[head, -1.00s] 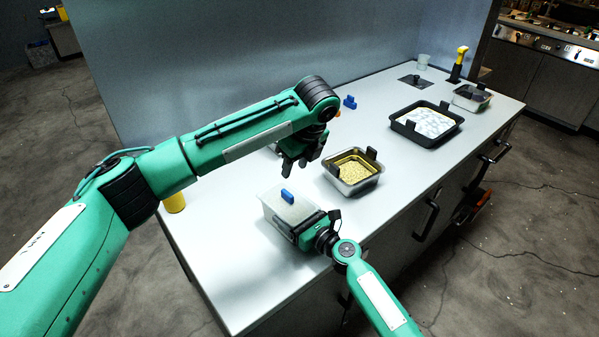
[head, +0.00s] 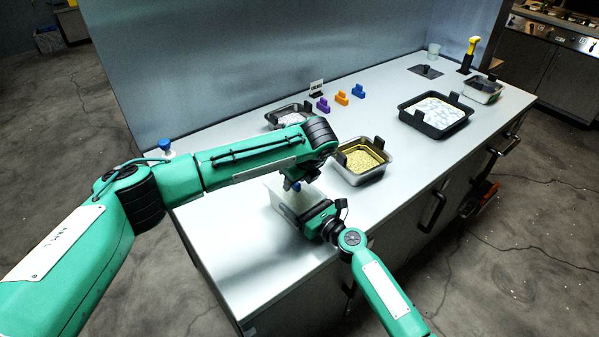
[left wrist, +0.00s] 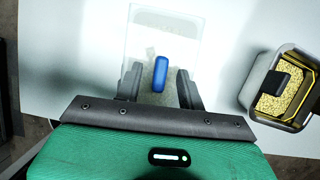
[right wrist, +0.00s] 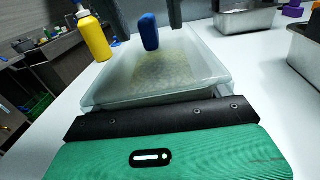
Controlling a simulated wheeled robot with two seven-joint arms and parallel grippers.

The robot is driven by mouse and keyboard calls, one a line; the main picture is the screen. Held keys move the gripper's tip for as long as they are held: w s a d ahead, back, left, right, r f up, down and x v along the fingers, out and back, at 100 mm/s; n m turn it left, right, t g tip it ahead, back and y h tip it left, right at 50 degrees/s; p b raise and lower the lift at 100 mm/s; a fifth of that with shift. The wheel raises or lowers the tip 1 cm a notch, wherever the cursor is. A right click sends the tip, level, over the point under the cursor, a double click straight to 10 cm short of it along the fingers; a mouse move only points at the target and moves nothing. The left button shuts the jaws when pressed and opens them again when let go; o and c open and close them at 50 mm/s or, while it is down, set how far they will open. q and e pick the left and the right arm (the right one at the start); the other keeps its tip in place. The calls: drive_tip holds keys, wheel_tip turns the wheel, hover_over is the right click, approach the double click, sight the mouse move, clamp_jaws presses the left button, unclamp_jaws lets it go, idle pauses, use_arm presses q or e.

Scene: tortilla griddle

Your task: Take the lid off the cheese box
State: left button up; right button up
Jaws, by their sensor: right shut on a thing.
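The cheese box (head: 282,205) is a translucent pale box on the counter. Its lid has a blue handle (head: 293,186) standing up in the middle, and the lid (left wrist: 145,35) appears to sit on the box. My right gripper (head: 308,216) is shut on the near side of the box; the box also fills the middle of the right wrist view (right wrist: 150,95). My left gripper (left wrist: 160,88) is open just above the lid, with the blue handle (left wrist: 161,74) between its fingers, not visibly clamped. In the head view my left arm hides part of the box.
A steel pan with yellow grains (head: 352,176) stands close right of the box. A black tray (head: 437,125) is farther right. Purple (head: 322,104), orange (head: 342,97) and blue (head: 358,91) blocks stand behind. A yellow bottle (right wrist: 93,38) shows in the right wrist view. The counter's front left is clear.

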use_arm(q)
drive_tip(key=shift+w+f, duration=0.1)
drive_tip(key=shift+f, duration=0.15)
clamp_jaws()
drive_tip(key=shift+r, duration=0.2)
idle(0.6)
drive_tip(key=shift+r, duration=0.95)
drive_tip(key=shift+r, duration=2)
use_arm(e)
drive_tip(key=o, duration=1.3)
